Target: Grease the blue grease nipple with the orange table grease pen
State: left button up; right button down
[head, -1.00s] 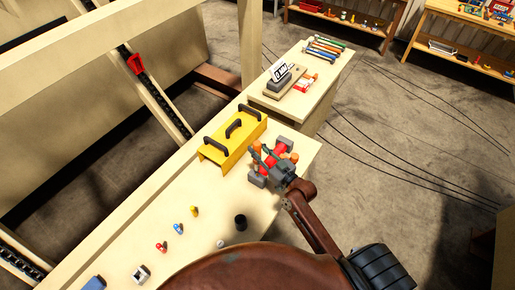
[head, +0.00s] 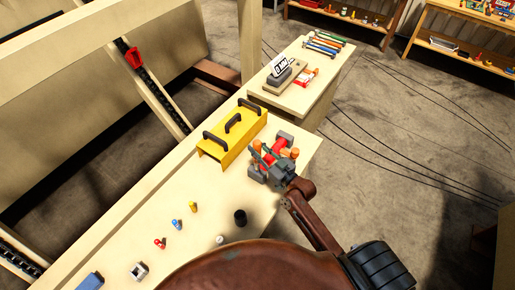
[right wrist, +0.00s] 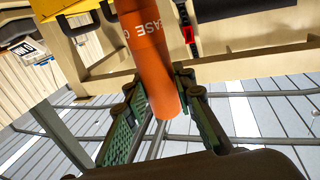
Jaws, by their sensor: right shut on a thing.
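The blue grease nipple (head: 176,224) stands on the pale bench in the head view, between a yellow nipple (head: 193,207) and a red one (head: 160,243). My right gripper (head: 266,164) is over the bench's right end, to the right of and beyond the blue nipple, well apart from it. In the right wrist view its green-padded fingers are shut around an orange grease pen (right wrist: 150,55) with white lettering. The pen's upper end runs out of that view. In the head view the gripper partly hides the pen. My left gripper is not in view.
A red and grey holder (head: 279,147) is beside my right gripper, partly hidden by it. A yellow cover with black handles (head: 232,138) stands to its left. A black cup (head: 240,217), a white round piece (head: 220,239) and a metal block (head: 139,270) stand nearer on the bench.

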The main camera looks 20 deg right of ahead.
jog(key=shift+f+b, duration=0.9)
jog(key=shift+f, duration=0.3)
dwell(0.4)
jog(key=shift+r+p, duration=0.6)
jog(key=shift+p, duration=0.05)
jog(key=shift+f+b, duration=0.45)
jog(key=shift+f, duration=0.15)
dwell(0.6)
jog(key=shift+r, duration=0.15)
jog(key=shift+r+p, duration=0.45)
jog(key=shift+p, duration=0.15)
jog(key=shift+f+b, duration=0.4)
jog(key=shift+f, duration=0.15)
dwell(0.6)
jog(key=shift+r+p, duration=0.5)
jog(key=shift+p, duration=0.05)
jog(key=shift+f+b, duration=0.4)
jog(key=shift+f, duration=0.15)
dwell(0.8)
